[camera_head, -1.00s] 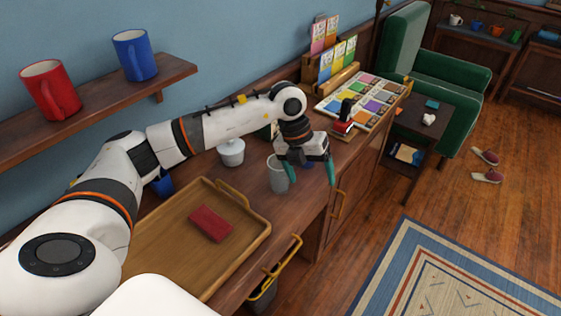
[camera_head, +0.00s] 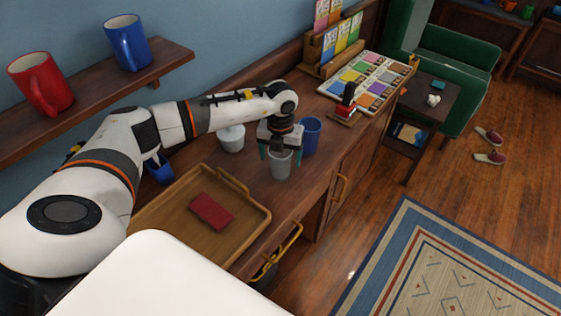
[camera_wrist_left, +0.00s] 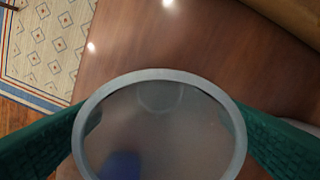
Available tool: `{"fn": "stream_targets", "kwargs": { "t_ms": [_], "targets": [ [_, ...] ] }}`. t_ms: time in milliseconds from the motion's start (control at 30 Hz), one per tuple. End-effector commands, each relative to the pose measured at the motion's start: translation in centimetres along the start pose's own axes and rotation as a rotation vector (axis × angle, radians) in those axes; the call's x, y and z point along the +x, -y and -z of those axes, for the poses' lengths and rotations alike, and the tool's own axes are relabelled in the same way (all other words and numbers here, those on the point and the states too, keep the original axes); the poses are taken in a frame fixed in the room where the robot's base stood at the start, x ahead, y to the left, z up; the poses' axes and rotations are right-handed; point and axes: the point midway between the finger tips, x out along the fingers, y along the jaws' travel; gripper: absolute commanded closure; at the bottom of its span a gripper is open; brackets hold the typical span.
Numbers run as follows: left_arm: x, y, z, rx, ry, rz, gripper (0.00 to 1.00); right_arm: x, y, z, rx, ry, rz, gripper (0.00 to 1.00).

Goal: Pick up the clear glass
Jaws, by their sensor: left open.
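The clear glass (camera_head: 280,166) looks greyish and stands upright on the wooden counter, to the right of the tray. My left gripper (camera_head: 280,156) points down at it, with its green fingers open on either side of the glass. In the left wrist view, the round rim of the glass (camera_wrist_left: 160,74) fills the lower middle. The left gripper (camera_wrist_left: 160,140) shows a green finger at each side of the rim there. I cannot tell whether either finger touches the glass. The right gripper is not in view.
A blue cup (camera_head: 311,137) stands just right of the glass, and a white lidded pot (camera_head: 232,138) behind it to the left. A red and black stamp (camera_head: 346,106) stands farther right. A shelf (camera_head: 100,99) carries two mugs.

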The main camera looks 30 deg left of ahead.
Motion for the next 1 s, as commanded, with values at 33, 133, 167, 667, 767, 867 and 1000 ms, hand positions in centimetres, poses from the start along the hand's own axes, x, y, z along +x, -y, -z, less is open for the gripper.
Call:
{"fn": "stream_targets", "kwargs": {
  "t_ms": [33,133,167,667,767,867,1000],
  "targets": [
    [0.6,-0.1,-0.1,-0.001,0.004,0.001,0.16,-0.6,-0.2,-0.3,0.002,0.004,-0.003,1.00],
    [1.8,0.0,0.0,-0.001,0.002,0.001,0.16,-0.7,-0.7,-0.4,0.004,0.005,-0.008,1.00],
    [2.1,0.0,0.0,-0.001,0.002,0.000,0.16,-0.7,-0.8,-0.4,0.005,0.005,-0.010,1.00],
    [2.4,-0.1,0.0,0.000,0.000,-0.001,0.54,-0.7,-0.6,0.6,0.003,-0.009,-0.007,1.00],
    [2.4,-0.1,0.0,0.000,0.000,-0.001,0.70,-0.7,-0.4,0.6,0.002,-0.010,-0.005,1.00],
    [2.4,-0.1,0.1,0.000,-0.001,-0.001,0.70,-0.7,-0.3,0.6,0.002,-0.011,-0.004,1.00],
    [2.2,-0.1,0.1,0.000,-0.002,-0.002,0.70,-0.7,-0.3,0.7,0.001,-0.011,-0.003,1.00]
  ]
}}
